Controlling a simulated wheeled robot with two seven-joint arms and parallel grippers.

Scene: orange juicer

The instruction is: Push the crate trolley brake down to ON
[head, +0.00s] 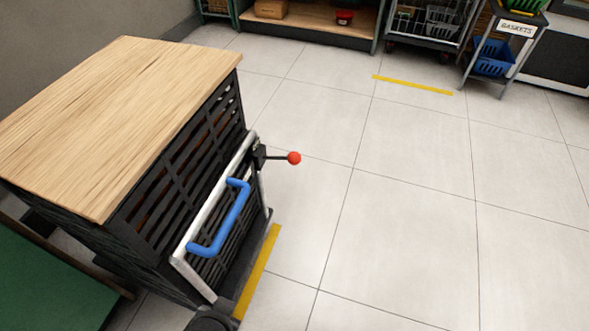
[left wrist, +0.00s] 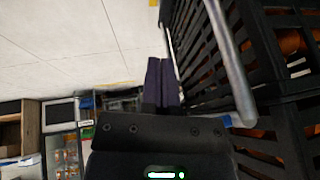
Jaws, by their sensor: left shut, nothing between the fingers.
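The crate trolley (head: 170,257) stands at the left of the head view, with black slatted crates under a wooden board (head: 110,110). A black brake lever with a red ball knob (head: 294,158) sticks out roughly level to the right from its metal frame. A blue handle (head: 235,217) is on the same side. No ON marking is readable. In the left wrist view my left gripper (left wrist: 162,62) is shut and empty, beside the trolley's metal rail (left wrist: 228,60) and black crates (left wrist: 275,60). The lever does not show clearly there. My right gripper is in neither view.
Yellow floor lines lie beside the trolley (head: 258,272) and farther back (head: 412,85). Shelving (head: 325,30) and a stand with a blue basket (head: 493,58) are along the back. A green surface (head: 50,275) is at lower left. The tiled floor right of the trolley is clear.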

